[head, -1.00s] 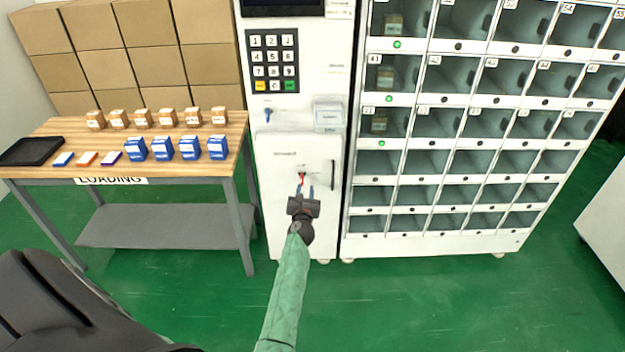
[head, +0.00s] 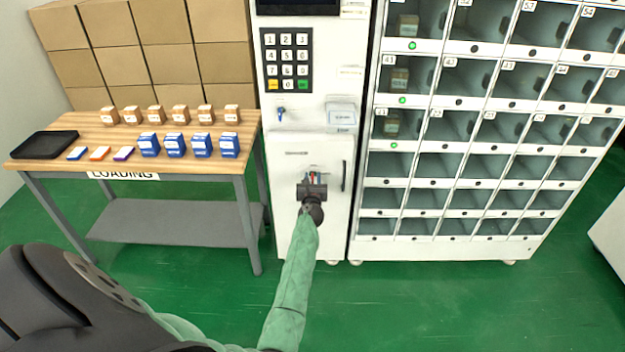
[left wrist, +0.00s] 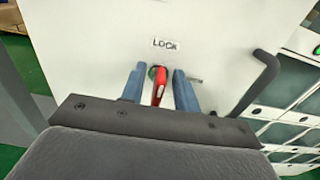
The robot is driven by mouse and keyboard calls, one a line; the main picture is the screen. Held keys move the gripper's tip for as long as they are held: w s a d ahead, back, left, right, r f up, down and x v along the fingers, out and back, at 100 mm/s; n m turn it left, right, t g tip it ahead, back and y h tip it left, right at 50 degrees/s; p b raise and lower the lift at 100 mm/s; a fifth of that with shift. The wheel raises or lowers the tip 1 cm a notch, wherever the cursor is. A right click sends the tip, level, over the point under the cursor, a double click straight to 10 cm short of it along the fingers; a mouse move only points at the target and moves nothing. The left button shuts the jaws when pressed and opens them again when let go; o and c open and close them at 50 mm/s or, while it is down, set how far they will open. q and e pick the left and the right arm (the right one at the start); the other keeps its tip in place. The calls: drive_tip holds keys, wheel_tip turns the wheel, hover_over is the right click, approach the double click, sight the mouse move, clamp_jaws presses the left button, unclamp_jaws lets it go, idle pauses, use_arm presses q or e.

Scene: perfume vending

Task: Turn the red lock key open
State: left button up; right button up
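The red lock key (left wrist: 159,86) sits in a round green-edged lock on the white machine's lower door, below a LOCK label (left wrist: 165,44). In the head view it is mostly hidden by my left gripper (head: 312,178). In the left wrist view my left gripper (left wrist: 158,80) is open, with one blue finger on each side of the key. A gap shows between the key and the right finger; the left finger is very close, and I cannot tell if it touches. My right gripper is not in view.
A dark door handle (left wrist: 262,80) stands to the right of the lock. A blue key (head: 280,113) is higher on the machine. A wooden table (head: 75,150) with small boxes stands left; lockers (head: 440,235) stand right. Green floor in front is clear.

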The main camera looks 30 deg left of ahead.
use_arm(q)
drive_tip(key=shift+w+a, duration=0.1)
drive_tip(key=shift+w, duration=0.05)
clamp_jaws()
